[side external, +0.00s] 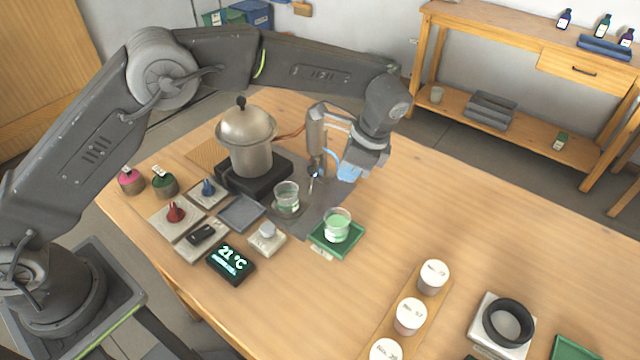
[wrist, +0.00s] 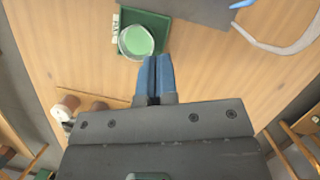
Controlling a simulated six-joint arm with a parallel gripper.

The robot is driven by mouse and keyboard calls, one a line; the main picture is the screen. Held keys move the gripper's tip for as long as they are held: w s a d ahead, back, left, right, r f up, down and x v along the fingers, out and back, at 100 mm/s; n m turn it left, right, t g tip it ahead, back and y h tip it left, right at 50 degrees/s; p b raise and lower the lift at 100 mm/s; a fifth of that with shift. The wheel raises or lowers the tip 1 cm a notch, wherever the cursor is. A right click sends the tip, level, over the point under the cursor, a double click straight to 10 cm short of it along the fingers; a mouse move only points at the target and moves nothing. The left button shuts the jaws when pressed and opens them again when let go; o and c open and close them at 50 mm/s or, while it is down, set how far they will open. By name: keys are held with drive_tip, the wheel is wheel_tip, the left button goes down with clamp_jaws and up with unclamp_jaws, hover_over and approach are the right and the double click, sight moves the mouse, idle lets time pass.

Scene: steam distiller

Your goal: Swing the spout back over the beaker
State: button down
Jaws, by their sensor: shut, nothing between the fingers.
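The metal condenser (side external: 316,138) stands right of the steel still pot (side external: 250,150). A small spout (side external: 313,176) shows low on the condenser; which way it points is hard to tell. A glass beaker (side external: 287,199) with a little pale liquid stands in front of the condenser. A second beaker (side external: 337,229) with green liquid stands on a green tray (side external: 353,244); it also shows in the wrist view (wrist: 136,41). My gripper (side external: 347,174) is shut and empty, just right of the condenser. In the wrist view its blue fingers (wrist: 158,62) are together, beside the green tray.
A pale hose (wrist: 285,42) curves at upper right in the wrist view. Switch blocks and a 21 °C display (side external: 231,262) are at front left. A rack of white-lidded jars (side external: 410,314) stands at front right. The table right of my gripper is clear.

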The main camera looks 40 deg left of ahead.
sight(312, 170)
drive_tip(key=s+a+f, duration=0.2)
drive_tip(key=a+f, duration=0.3)
drive_tip(key=shift+a+f, duration=0.2)
drive_tip(key=shift+f, duration=0.2)
drive_tip(key=shift+s, duration=0.15)
drive_tip(key=shift+s+a+m, duration=0.2)
drive_tip(key=shift+a+m, duration=0.05)
drive_tip(key=shift+m, duration=0.15)
